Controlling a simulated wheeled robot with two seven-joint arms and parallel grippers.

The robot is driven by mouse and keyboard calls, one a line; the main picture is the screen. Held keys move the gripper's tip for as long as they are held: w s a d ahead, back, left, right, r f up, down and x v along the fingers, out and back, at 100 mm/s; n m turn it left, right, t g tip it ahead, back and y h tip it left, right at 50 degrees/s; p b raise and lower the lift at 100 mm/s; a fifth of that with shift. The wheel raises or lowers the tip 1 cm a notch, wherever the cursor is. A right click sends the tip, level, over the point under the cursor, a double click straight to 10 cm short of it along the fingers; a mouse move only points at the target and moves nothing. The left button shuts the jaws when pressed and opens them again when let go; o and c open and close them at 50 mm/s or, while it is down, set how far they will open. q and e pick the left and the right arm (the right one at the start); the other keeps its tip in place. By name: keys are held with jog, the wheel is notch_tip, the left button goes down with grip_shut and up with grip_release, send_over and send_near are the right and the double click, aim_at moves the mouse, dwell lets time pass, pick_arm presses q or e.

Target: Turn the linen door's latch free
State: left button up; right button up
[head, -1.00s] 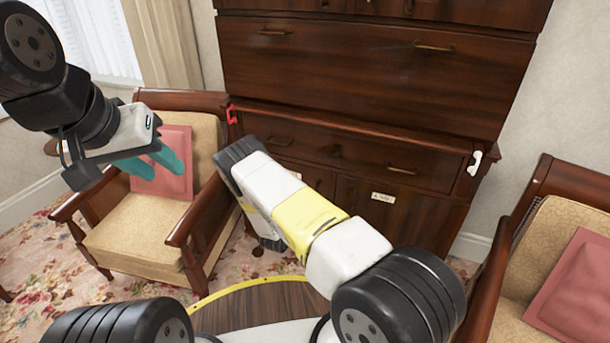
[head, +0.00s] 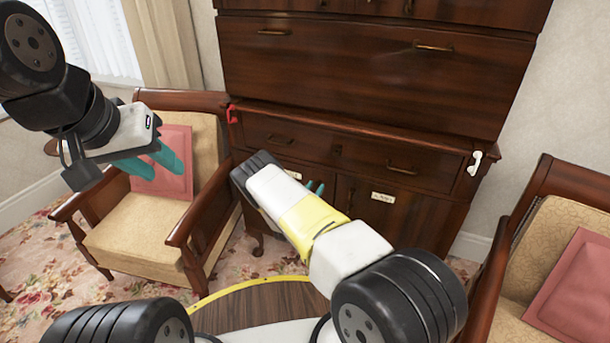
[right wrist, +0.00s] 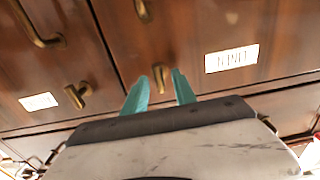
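Two small doors low in the dark wood cabinet carry white labels, one at the left (head: 292,172) and one at the right (head: 383,197). The lettering is too small to read there. In the right wrist view, a brass latch (right wrist: 160,77) lies beyond and between the fingertips of my right gripper (right wrist: 160,92), beside a white label (right wrist: 232,58) that seems to read LINEN. My right gripper is open; contact with the latch cannot be told. Its teal tips show behind my arm in the head view (head: 315,187). My left gripper (head: 160,163) is open and empty, away from the cabinet.
A second brass latch (right wrist: 78,95) and label (right wrist: 38,101) are at the left in the right wrist view. A cushioned armchair (head: 150,235) stands left of the cabinet, another (head: 540,265) at the right. Red (head: 232,114) and white (head: 475,163) fittings are on the cabinet's corners.

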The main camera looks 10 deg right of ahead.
jog(key=shift+c, duration=0.4)
grip_shut()
